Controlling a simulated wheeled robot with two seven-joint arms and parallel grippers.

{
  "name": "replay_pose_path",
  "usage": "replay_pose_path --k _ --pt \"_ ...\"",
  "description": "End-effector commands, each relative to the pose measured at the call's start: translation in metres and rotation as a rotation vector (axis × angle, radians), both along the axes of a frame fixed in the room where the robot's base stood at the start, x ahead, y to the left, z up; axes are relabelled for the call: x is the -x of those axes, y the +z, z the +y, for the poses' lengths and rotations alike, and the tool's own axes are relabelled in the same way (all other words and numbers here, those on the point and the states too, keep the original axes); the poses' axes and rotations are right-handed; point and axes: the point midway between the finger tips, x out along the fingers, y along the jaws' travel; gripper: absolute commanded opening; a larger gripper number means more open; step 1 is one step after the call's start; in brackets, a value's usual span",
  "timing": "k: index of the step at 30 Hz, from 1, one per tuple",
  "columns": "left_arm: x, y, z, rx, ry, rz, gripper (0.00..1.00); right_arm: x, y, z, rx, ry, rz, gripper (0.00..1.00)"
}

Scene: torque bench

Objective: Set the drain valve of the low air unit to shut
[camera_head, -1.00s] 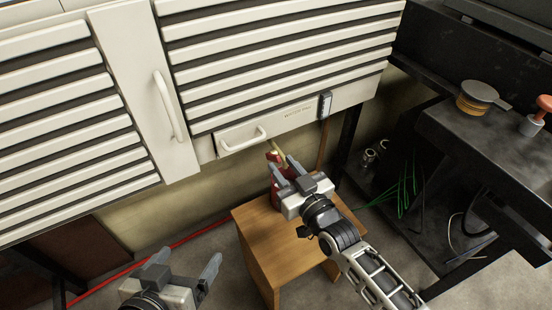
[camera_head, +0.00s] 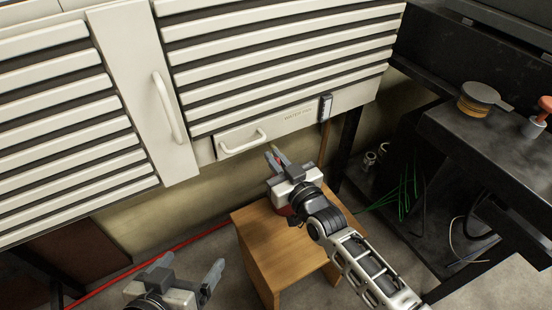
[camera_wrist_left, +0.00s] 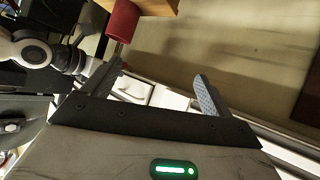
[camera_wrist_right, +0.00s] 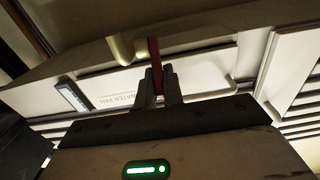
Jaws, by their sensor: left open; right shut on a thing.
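The low air unit (camera_head: 280,70) is a white louvred cabinet with a drawer-like water pan front (camera_head: 262,134) at its bottom. Under it, the right wrist view shows the brass drain valve (camera_wrist_right: 122,50) and its thin red lever (camera_wrist_right: 155,62). My right gripper (camera_head: 277,158) is shut on the red lever, the fingers on both sides of it. The gripper mostly hides the valve in the head view. My left gripper (camera_head: 187,272) is open and empty, low at the left, well apart from the valve.
A wooden stool (camera_head: 262,250) stands below my right gripper, with a red can on it that shows in the left wrist view (camera_wrist_left: 123,22). A dark bench (camera_head: 490,150) with a tape roll and a red-topped item is at the right. Green wires hang there.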

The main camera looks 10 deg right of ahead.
Motion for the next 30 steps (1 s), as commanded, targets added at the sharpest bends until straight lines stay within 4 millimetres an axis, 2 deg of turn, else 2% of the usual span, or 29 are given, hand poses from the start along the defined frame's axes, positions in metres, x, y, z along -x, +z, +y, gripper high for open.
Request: replay_pose_path --k 5,7,9,19,30 --pt "-0.001 0.022 0.003 -0.008 0.009 -0.027 0.85 -0.001 0.006 0.000 0.013 0.000 0.035 0.00" --pt "0.005 0.045 0.010 -0.003 0.035 -0.062 0.85 -0.002 0.009 0.001 0.024 -0.001 0.060 0.00" --pt "0.005 0.056 0.011 -0.003 0.041 -0.063 0.85 -0.003 0.011 0.001 0.037 -0.001 0.092 0.00" --pt "0.004 0.082 0.012 0.002 0.055 0.010 0.85 -0.011 0.021 0.005 0.124 0.000 0.304 0.00" --pt "0.007 0.090 0.019 -0.088 0.033 0.039 0.85 -0.019 0.018 0.008 0.210 0.000 0.509 0.00"
